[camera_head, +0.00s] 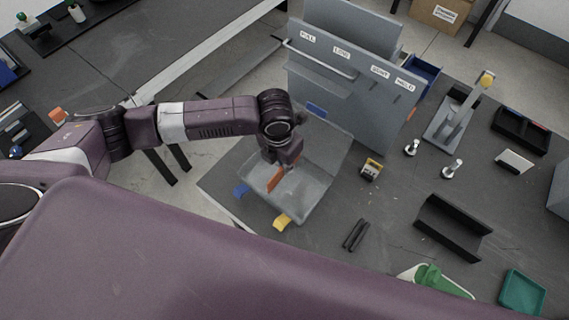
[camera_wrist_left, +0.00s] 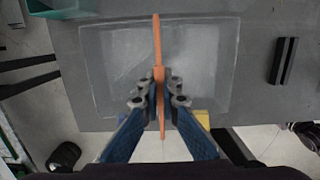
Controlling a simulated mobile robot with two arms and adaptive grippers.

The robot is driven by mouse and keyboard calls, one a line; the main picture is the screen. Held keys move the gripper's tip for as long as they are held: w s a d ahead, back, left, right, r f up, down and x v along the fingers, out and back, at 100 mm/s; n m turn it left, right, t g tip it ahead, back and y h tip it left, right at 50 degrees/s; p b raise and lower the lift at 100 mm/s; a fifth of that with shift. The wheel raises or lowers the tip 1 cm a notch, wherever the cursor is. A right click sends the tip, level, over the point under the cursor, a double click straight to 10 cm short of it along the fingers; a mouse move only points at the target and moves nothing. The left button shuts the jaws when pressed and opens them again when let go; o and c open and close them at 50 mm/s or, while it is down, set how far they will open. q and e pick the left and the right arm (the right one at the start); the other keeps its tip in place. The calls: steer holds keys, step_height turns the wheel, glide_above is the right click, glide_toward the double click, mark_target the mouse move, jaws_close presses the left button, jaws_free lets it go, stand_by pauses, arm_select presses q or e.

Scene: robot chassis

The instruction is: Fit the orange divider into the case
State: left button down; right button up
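The clear case (camera_head: 312,205) lies open on the dark table in the head view, its lid raised at the back. It has a blue latch (camera_head: 241,190) and a yellow latch (camera_head: 282,222) on its front edge. My left gripper (camera_head: 284,172) is over the case, pointing down, shut on the thin orange divider (camera_head: 274,181). In the left wrist view the divider (camera_wrist_left: 157,45) stands between the fingertips (camera_wrist_left: 160,88) and runs lengthwise across the middle of the case (camera_wrist_left: 205,60). I cannot tell whether its lower edge touches the case floor. My right gripper is not in view.
A grey labelled panel (camera_head: 350,85) stands behind the case. To the right are a small yellow-labelled block (camera_head: 371,169), black bars (camera_head: 356,235), a black channel (camera_head: 454,228), a lever clamp (camera_head: 462,115) and a green tray (camera_head: 522,293). Bare table lies between them.

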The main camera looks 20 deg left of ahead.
mark_target(281, 169)
arm_select(q)
steer(key=shift+f+b, duration=2.05)
steer(key=shift+f, duration=1.7)
steer(key=c, duration=2.1)
jaws_free()
steer(key=shift+r, duration=0.1)
steer(key=r, duration=0.4)
steer(key=s+r, duration=0.1)
steer(key=r, duration=0.7)
steer(key=shift+s+a, duration=0.2)
steer(key=shift+f, duration=0.1)
